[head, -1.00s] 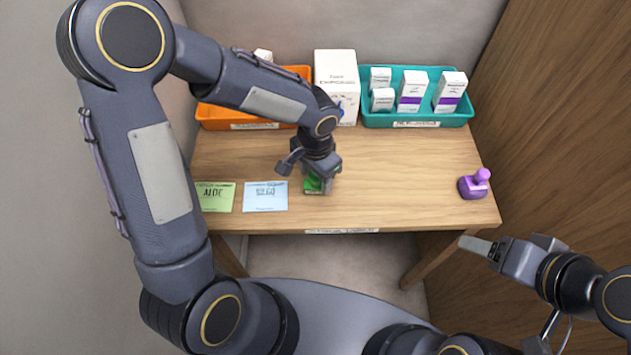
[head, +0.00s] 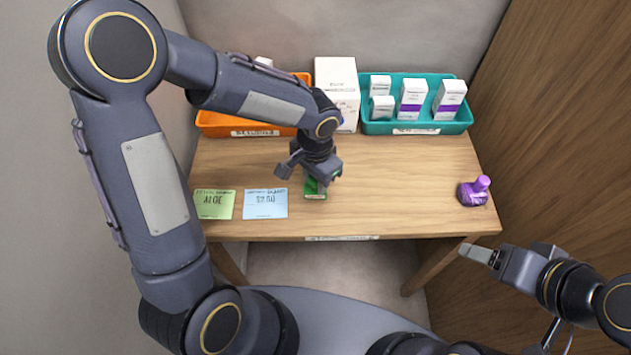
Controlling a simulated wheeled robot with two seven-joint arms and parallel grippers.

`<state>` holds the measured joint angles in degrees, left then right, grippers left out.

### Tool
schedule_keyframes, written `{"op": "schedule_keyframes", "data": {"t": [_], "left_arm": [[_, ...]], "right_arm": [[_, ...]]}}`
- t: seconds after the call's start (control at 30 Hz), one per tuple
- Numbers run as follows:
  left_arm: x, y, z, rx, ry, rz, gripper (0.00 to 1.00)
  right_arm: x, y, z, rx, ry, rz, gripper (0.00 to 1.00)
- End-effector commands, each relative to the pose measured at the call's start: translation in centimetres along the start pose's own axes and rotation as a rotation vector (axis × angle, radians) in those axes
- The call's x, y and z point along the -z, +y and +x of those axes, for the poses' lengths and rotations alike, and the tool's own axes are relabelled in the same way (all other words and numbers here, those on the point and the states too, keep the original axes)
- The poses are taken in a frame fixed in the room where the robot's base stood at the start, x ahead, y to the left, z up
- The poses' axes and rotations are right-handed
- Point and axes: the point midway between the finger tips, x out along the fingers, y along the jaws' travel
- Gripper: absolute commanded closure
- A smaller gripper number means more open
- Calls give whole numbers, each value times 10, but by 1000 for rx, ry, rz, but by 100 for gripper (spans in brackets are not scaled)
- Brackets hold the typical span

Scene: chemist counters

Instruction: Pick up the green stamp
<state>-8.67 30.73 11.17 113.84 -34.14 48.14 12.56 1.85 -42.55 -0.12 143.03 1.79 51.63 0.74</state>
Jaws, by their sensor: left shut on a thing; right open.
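The green stamp (head: 315,190) is near the front middle of the wooden table (head: 390,190), right of the two cards. My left gripper (head: 320,176) points down over it and is shut on it. The gripper hides the upper part of the stamp. I cannot tell whether its base touches the table. My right gripper (head: 480,254) is open and empty, beyond the table's front right edge.
A green card (head: 215,204) and a blue card (head: 265,204) lie at the front left. A purple stamp (head: 473,192) stands at the right edge. Behind are an orange tray (head: 220,124), a white box (head: 337,80) and a teal tray (head: 375,127) with small boxes. The middle right is clear.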

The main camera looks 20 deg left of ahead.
Motion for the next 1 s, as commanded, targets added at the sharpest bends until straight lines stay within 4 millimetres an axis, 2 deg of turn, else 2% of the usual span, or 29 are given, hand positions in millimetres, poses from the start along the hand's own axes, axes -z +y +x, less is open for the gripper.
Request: {"op": "schedule_keyframes", "data": {"t": [0.1,0.17,0.4,0.5,0.7,1.0], "left_arm": [[1,0,-21,0,6,0,94],[-4,9,-30,1,7,4,94],[-31,49,-82,1,8,7,94],[-46,72,-91,1,6,8,94],[-67,102,-108,0,4,6,94],[-77,118,-117,-1,1,1,94]], "right_arm": [[0,0,-1,0,0,0,33],[-1,1,2,0,0,0,33],[-4,3,7,0,0,0,33],[-6,5,11,0,0,0,33],[-7,7,14,0,0,0,33],[-8,7,16,0,0,0,33]]}}
